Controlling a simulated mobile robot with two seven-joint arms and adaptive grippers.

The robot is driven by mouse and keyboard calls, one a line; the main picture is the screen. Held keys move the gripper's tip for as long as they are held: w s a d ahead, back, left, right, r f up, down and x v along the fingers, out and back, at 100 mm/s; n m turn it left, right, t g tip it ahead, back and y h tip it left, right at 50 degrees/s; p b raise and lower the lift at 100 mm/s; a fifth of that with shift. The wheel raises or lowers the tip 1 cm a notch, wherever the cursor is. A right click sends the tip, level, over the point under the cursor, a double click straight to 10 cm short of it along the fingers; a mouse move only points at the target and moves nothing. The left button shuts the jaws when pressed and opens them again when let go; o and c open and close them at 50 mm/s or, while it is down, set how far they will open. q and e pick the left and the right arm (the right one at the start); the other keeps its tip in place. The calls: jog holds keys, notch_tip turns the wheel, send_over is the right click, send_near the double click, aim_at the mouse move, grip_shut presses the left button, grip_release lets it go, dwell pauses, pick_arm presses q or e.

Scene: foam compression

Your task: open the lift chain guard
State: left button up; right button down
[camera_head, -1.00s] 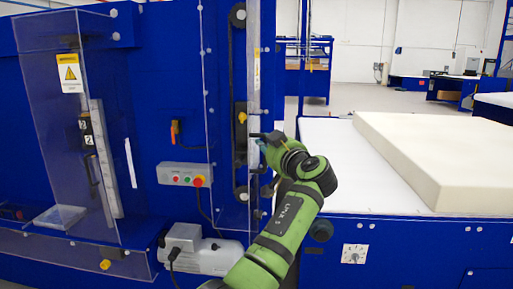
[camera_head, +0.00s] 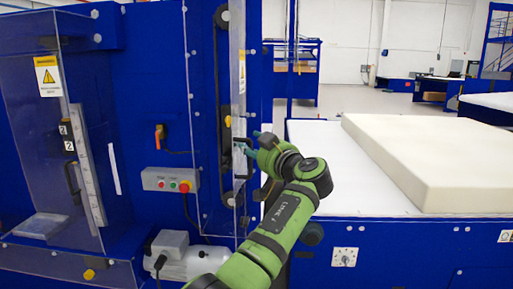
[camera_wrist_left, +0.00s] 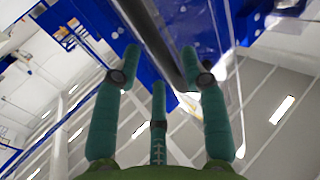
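The lift chain guard (camera_head: 205,125) is a clear upright panel over the chain and its wheels, on the blue machine left of the foam table in the head view. A dark bar handle (camera_head: 237,158) sits near its right edge. My left gripper (camera_head: 247,147) is at that handle, with its teal fingers spread. In the left wrist view, the gripper (camera_wrist_left: 160,72) is open, and a dark bar (camera_wrist_left: 165,45), apparently the handle, runs between the fingers. I cannot tell whether they touch it. The guard appears closed. My right gripper is not in view.
A white foam block (camera_head: 435,160) lies on the white-topped table (camera_head: 325,170) at the right. A control box with buttons (camera_head: 170,180) is left of the guard. A motor (camera_head: 185,258) stands below. Another clear guard with a warning label (camera_head: 47,76) is at far left.

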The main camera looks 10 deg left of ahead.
pick_arm(q)
jog(key=v, duration=1.2)
jog(key=shift+s+f, duration=0.1)
